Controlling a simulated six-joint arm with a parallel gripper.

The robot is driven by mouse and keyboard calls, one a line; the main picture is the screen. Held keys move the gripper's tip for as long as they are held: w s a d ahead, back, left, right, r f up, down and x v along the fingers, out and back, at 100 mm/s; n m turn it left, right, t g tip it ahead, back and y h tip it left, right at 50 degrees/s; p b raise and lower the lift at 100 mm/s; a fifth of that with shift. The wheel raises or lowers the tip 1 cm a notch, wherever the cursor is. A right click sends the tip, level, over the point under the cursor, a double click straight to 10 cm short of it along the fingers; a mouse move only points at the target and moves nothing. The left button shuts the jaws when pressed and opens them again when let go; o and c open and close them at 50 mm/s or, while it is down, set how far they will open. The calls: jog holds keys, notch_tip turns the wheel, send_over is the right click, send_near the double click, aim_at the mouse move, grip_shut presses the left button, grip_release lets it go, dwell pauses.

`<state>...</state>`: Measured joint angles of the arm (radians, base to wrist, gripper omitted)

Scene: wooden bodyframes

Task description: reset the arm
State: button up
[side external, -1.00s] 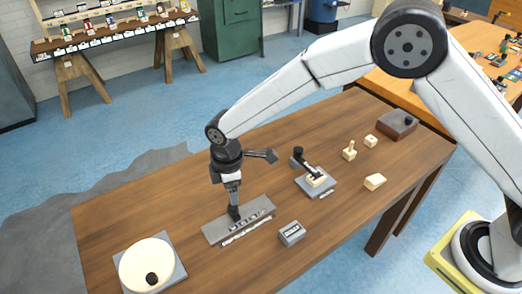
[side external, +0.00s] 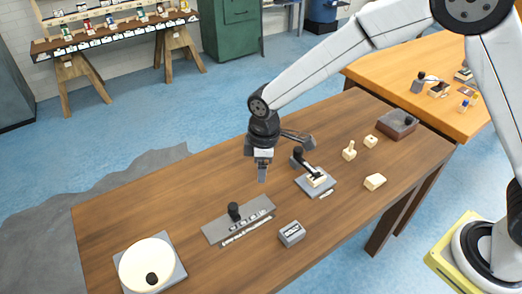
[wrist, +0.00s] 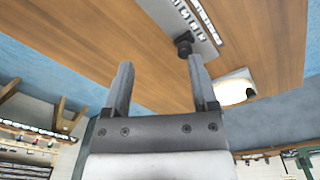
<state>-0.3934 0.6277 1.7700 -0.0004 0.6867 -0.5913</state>
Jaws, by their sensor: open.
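My gripper (side external: 262,172) hangs above the wooden table, up and to the right of a grey plate (side external: 262,205) with a row of small raised pieces. In the wrist view its two fingers (wrist: 158,90) are apart with nothing between them. A black knob (side external: 234,211) stands on the grey plate, apart from my gripper. The knob also shows in the wrist view (wrist: 184,44), beyond the right finger.
A round cream disc (side external: 140,262) on a grey base lies at the front left. A grey block (side external: 291,233), a black-handled press (side external: 314,182), several small cream pieces (side external: 375,182) and a brown box (side external: 397,125) stand on the table (side external: 160,205). The table's left part is mostly clear.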

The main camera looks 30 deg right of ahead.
jog(key=s+d+r+m+t, duration=0.1)
jog(key=s+d+r+m, duration=0.1)
jog(key=s+d+m, duration=0.3)
jog(key=s+d+r+m+t, duration=0.1)
jog(key=s+d+r+m, duration=0.1)
jog(key=s+d+m, duration=0.4)
jog(key=s+d, duration=0.4)
jog(key=d, duration=0.3)
jog(key=shift+s+r, duration=0.15)
jog(key=shift+s, duration=0.15)
dwell(0.5)
